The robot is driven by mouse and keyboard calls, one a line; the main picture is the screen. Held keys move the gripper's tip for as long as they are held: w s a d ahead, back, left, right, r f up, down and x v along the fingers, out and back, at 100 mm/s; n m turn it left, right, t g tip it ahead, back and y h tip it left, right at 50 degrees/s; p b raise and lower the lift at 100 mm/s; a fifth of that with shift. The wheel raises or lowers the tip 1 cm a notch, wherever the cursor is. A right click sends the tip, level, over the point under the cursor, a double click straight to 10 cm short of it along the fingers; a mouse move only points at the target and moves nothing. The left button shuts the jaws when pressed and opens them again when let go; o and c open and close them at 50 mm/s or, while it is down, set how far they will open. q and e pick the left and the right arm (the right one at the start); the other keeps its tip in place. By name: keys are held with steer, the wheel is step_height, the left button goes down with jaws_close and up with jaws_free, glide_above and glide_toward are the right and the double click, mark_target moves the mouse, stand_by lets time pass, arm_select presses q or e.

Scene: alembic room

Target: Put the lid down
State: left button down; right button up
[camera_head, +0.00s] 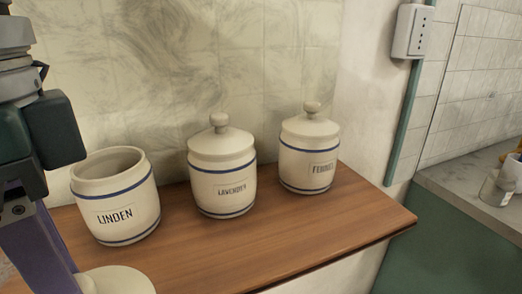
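A cream lid (122,280) shows at the bottom left, cut off by the picture edge, with its knob side against my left gripper (52,262). The gripper comes down from the left and seems shut on the lid's knob; its fingertips are partly out of view. I cannot tell whether the lid touches the shelf. The LINDEN jar (115,197), white with blue bands, stands upright and open on the wooden shelf (290,233), just behind the lid. My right gripper is not in view.
The lidded LAVENDER jar (222,172) and another lidded jar (309,150) with a less legible label stand to the right on the shelf. Bare wood lies in front of them and at the right end. A tiled wall rises behind. A counter (463,190) with a glass jar (497,188) is at far right.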

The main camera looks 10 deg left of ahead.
arm_select(q)
steer(key=w+a, duration=0.5)
steer(key=w, duration=0.3)
step_height(320, 180, down, 6)
steer(key=shift+w+f+p, duration=0.1)
steer(key=shift+p, duration=0.35)
steer(key=shift+w+a+f, duration=0.15)
steer(key=shift+w+f, duration=0.05)
steer(key=shift+f, duration=0.15)
steer(key=c, duration=0.6)
jaws_free()
steer(key=shift+f, duration=0.1)
steer(key=shift+o, duration=0.2)
